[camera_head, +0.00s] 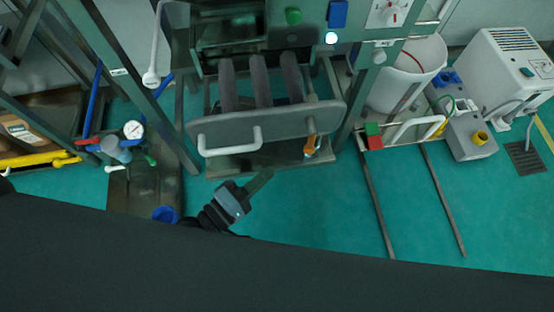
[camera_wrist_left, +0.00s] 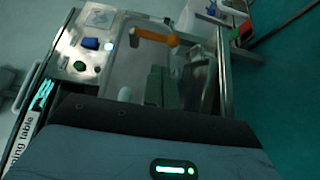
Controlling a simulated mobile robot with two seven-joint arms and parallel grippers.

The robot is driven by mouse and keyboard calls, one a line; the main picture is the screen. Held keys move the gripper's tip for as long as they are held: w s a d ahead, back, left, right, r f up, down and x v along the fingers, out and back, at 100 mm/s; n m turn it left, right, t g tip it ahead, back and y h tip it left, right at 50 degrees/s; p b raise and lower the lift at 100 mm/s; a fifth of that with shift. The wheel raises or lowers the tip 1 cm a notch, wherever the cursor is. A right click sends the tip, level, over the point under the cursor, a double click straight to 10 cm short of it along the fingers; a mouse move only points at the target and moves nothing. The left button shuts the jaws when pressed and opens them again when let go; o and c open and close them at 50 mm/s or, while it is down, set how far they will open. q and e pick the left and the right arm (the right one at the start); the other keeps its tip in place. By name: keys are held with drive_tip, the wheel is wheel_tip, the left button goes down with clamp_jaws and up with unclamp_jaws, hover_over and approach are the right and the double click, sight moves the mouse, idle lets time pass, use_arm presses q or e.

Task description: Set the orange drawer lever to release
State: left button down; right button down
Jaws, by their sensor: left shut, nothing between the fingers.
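The orange drawer lever (camera_head: 311,146) sits at the right end of the grey drawer front (camera_head: 275,122), which has a white bar handle (camera_head: 230,147). In the left wrist view the orange lever (camera_wrist_left: 157,36) lies roughly sideways beyond my fingertips. My left gripper (camera_head: 262,179) is shut and empty, below and left of the lever in the head view, apart from it. Its greenish fingers also show in the left wrist view (camera_wrist_left: 158,84). My right gripper is not in view.
Several dark cylinders (camera_head: 262,80) lie behind the drawer front. The panel above has a green button (camera_head: 293,16) and a blue one (camera_head: 337,13). A frame post (camera_head: 165,130) stands left. A white bucket (camera_head: 410,75) stands right. Green floor is open below the drawer.

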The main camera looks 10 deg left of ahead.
sight(311, 142)
use_arm(q)
drive_tip(key=x, duration=0.9)
drive_tip(key=shift+b, duration=0.35)
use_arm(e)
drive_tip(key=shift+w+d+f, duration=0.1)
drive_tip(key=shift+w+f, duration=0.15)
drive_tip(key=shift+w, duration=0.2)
use_arm(q)
drive_tip(key=shift+w+d, duration=0.1)
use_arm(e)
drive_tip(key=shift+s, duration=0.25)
